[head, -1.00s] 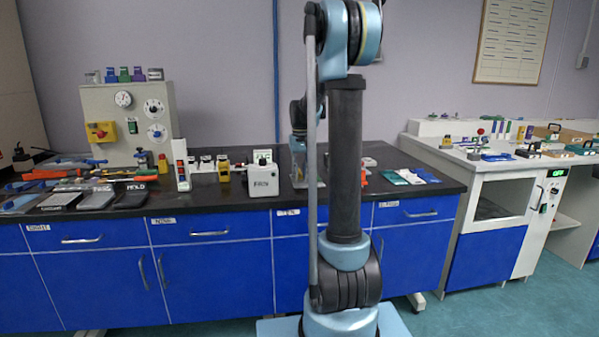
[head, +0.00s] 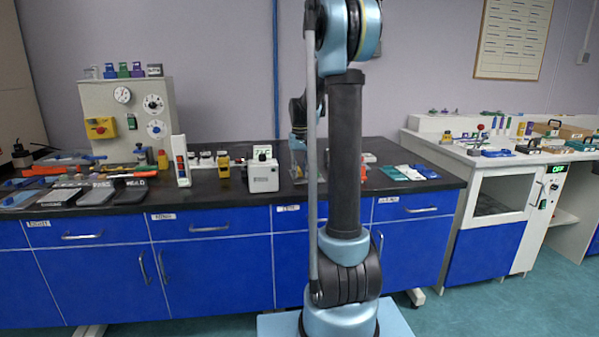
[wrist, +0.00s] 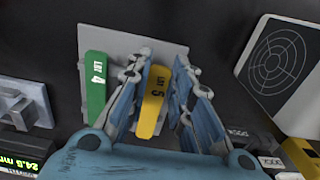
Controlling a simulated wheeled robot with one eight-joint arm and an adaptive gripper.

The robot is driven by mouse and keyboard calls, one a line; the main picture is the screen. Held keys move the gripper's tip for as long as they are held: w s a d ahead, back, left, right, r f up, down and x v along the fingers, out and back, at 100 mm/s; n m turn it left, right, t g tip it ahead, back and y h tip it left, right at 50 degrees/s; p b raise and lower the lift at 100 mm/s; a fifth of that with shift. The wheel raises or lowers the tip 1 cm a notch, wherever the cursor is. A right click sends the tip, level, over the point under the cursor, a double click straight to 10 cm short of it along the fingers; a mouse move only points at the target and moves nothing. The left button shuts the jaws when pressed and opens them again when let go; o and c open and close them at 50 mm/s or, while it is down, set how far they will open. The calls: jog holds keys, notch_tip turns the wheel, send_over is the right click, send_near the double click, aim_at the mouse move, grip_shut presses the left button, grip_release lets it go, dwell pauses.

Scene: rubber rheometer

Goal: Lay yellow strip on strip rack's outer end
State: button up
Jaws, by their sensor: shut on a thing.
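In the wrist view the yellow strip (wrist: 152,103), marked LOT 5, stands between the two blue-grey fingers of my gripper (wrist: 160,95), which is shut on it. A pale grey plate (wrist: 128,42) lies behind it; I take it to be the strip rack. A green strip (wrist: 95,85), marked LOT 4, lies on the plate's left side, apart from the yellow one. I cannot tell whether the yellow strip touches the plate. In the head view my gripper (head: 298,150) is small and partly hidden behind my arm; the yellow strip cannot be made out there.
In the wrist view a white board with a round target (wrist: 275,62) stands at upper right, a grey block (wrist: 22,103) and green display (wrist: 15,160) at left. In the head view the black bench top (head: 225,195) holds a white device (head: 262,177) and several tools.

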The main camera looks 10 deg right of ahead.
jog(key=shift+f, duration=0.15)
jog(key=o, duration=1)
notch_tip(320, 180, up, 12)
jog(key=shift+f, duration=0.1)
jog(key=s+f+t, duration=0.1)
jog(key=s+f, duration=0.2)
jog(key=s, duration=0.8)
jog(key=s+f, duration=0.2)
jog(key=s, duration=0.9)
jog(key=shift+t, duration=0.6)
jog(key=s+f, duration=1)
jog(key=s, duration=0.1)
jog(key=s+f, duration=0.5)
jog(key=shift+s+f, duration=0.25)
jog(key=shift+s, duration=0.15)
